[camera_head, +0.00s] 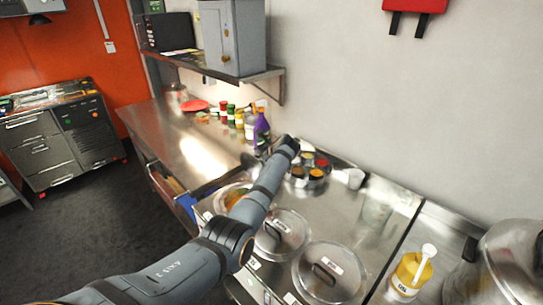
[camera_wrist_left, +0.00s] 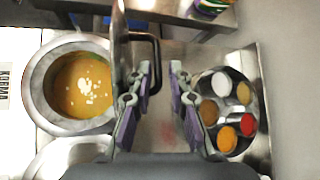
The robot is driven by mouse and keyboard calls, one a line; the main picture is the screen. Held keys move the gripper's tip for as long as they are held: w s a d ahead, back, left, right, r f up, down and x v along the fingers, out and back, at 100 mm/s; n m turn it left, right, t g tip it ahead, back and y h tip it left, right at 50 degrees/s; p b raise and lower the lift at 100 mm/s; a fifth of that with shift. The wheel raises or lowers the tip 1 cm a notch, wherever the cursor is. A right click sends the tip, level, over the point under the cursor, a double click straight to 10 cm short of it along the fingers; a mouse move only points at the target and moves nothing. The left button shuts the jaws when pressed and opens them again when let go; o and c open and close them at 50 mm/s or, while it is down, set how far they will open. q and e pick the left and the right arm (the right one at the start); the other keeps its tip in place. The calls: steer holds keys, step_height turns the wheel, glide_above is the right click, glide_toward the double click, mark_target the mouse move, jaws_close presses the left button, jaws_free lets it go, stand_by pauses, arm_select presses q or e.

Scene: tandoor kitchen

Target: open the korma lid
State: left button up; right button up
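The korma pot (camera_wrist_left: 74,88) is uncovered at the left of the left wrist view. Orange-yellow korma (camera_wrist_left: 82,86) shows inside, and its label (camera_wrist_left: 4,88) reads KORMA. In the head view the pot (camera_head: 222,199) is partly hidden behind my left arm. A metal lid (camera_wrist_left: 121,40) with a black handle (camera_wrist_left: 157,55) shows nearly edge-on, tilted up beside the pot's opening. My left gripper (camera_wrist_left: 165,72) has its fingers apart, with the handle close to the left finger. Contact there is unclear. In the head view its fingers are hidden. My right gripper is not in view.
Two other covered pots have lids (camera_head: 283,232) (camera_head: 329,270) nearer me on the counter. A round spice tin (camera_wrist_left: 228,112) lies right of my fingers. Bottles (camera_head: 262,128) and jars stand behind. A yellow container (camera_head: 405,276) stands at right.

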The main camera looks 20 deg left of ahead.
arm_select(q)
steer(key=v, duration=0.7)
steer(key=shift+s+d+r, duration=0.2)
